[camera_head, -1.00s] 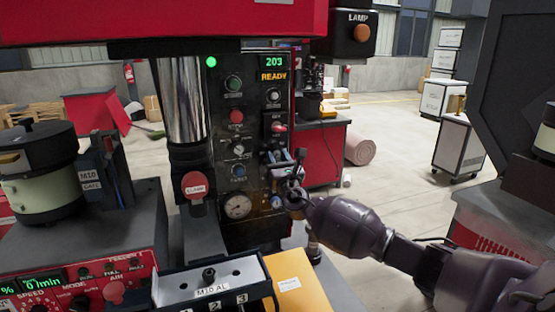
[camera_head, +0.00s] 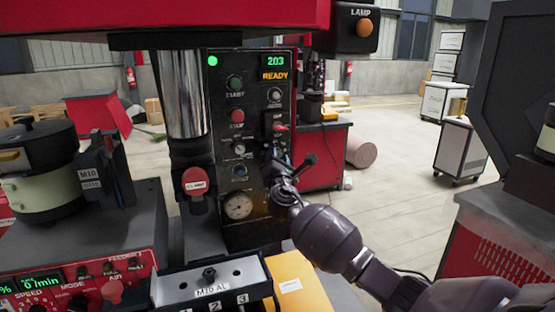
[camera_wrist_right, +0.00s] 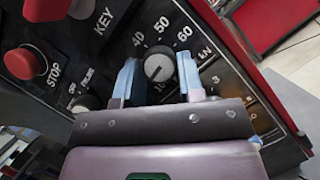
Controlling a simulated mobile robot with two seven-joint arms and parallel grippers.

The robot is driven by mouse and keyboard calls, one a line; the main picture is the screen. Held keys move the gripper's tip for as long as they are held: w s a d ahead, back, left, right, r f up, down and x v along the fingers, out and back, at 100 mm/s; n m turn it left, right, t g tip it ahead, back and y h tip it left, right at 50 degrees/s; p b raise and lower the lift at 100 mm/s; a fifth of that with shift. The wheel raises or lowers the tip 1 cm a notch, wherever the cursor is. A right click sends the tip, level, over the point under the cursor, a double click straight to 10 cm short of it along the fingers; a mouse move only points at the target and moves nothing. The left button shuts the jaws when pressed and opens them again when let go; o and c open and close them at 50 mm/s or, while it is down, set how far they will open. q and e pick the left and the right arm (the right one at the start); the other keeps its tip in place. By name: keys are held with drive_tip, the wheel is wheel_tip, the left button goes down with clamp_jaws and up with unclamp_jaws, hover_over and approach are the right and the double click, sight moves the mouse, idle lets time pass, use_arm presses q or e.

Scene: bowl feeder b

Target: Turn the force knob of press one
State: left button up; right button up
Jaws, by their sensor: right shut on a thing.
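The press (camera_head: 262,215) has a black control panel with a green 203 and an orange READY display. In the right wrist view, the dark round force knob (camera_wrist_right: 159,66) has a white pointer line and sits within a scale marked 40, 50, 60 and kN. My right gripper (camera_wrist_right: 157,78) has its two blue-grey fingers on either side of the knob and is shut on it. In the head view, my right gripper (camera_head: 283,178) is at the panel's right side and hides the knob. My left gripper is not in view.
On the panel are a red stop button (camera_wrist_right: 24,63), a key switch and a gauge (camera_head: 238,206). A red E-stop (camera_head: 195,182) stands left of it. The feeder controller (camera_head: 80,285) and a yellow folder (camera_head: 300,275) are in front. Open floor lies to the right.

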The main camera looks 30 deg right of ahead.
drive_tip(key=shift+r+m+h, duration=0.1)
drive_tip(key=shift+m+h, duration=0.2)
drive_tip(key=shift+m, duration=0.5)
drive_tip(key=o, duration=0.9)
drive_tip(key=shift+r+b+v, duration=0.2)
drive_tip(key=shift+b+v, duration=0.2)
drive_tip(key=shift+v, duration=5.05)
